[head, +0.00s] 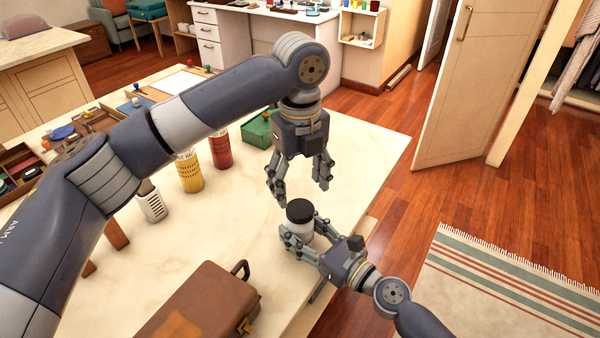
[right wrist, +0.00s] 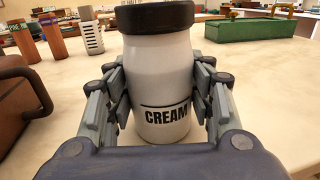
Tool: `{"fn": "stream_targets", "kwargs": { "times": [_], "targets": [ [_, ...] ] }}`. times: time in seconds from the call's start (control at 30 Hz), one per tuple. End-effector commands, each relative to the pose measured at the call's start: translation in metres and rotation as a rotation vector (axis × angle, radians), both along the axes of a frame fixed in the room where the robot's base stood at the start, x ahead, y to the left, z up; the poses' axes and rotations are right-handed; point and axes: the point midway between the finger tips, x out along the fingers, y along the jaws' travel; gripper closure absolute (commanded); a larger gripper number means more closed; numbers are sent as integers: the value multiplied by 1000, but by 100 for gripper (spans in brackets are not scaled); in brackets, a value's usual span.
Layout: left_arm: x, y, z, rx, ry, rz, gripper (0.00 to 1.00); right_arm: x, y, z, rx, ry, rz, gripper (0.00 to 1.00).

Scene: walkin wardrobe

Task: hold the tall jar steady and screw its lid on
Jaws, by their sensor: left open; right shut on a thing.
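The tall jar (head: 301,229) is white and stands upright on the pale table near its right edge. In the right wrist view the jar (right wrist: 160,75) bears the word CREAM. A black lid (head: 300,210) sits on top of it; in the right wrist view the lid (right wrist: 155,17) looks level, but I cannot tell how tightly it is on. My right gripper (head: 302,240) is shut on the jar's body, a finger on each side. My left gripper (head: 302,193) is open and empty, pointing down just above the lid, apart from it.
A brown case (head: 205,300) with a handle lies at the front. Yellow (head: 190,172) and red (head: 220,150) containers, a white slotted one (head: 152,206) and a green box (head: 257,131) stand farther back. The table is clear around the jar.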

Motion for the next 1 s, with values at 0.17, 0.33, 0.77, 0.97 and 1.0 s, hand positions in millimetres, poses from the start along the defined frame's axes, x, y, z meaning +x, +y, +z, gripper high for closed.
{"fn": "stream_targets", "kwargs": {
  "times": [0.17,0.33,0.77,0.97,1.0],
  "targets": [
    [0,0,3,1,-1,302,35,0,0,0,1,-1,-1,100],
    [1,0,6,0,-1,590,35,0,0,0,1,-1,-1,100],
    [1,0,13,-2,0,1324,35,0,0,0,1,-1,-1,100],
    [2,0,16,-2,-2,1658,35,0,0,0,1,-1,-1,100],
    [2,0,17,-3,-1,1719,35,0,0,0,1,-1,-1,100]
  ]
}}
